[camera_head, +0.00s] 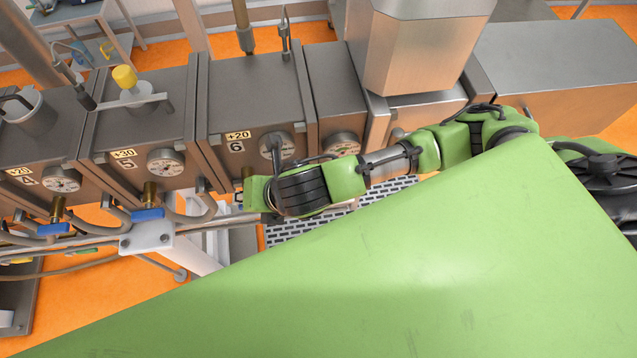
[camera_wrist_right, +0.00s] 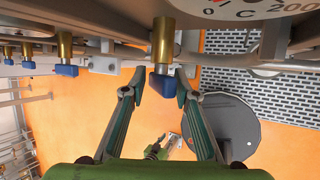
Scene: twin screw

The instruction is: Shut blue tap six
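Box number six (camera_head: 255,95) carries a "+20" label and a round dial, and my right arm covers its lower front. Its blue tap is hidden in the head view. In the right wrist view a blue tap handle (camera_wrist_right: 162,82) hangs under a brass stem, close beneath a dial. My right gripper (camera_wrist_right: 155,92) is open, with one finger on each side of this handle near the fingertips. I cannot tell whether either finger touches it. My left gripper is in neither view.
Box five (camera_head: 140,120) has its own blue tap (camera_head: 148,215) to the left, and box four's blue tap (camera_head: 53,230) is further left. Pipes run below the boxes. Several blue taps line up left in the wrist view. A dark round plate (camera_wrist_right: 230,130) lies lower right.

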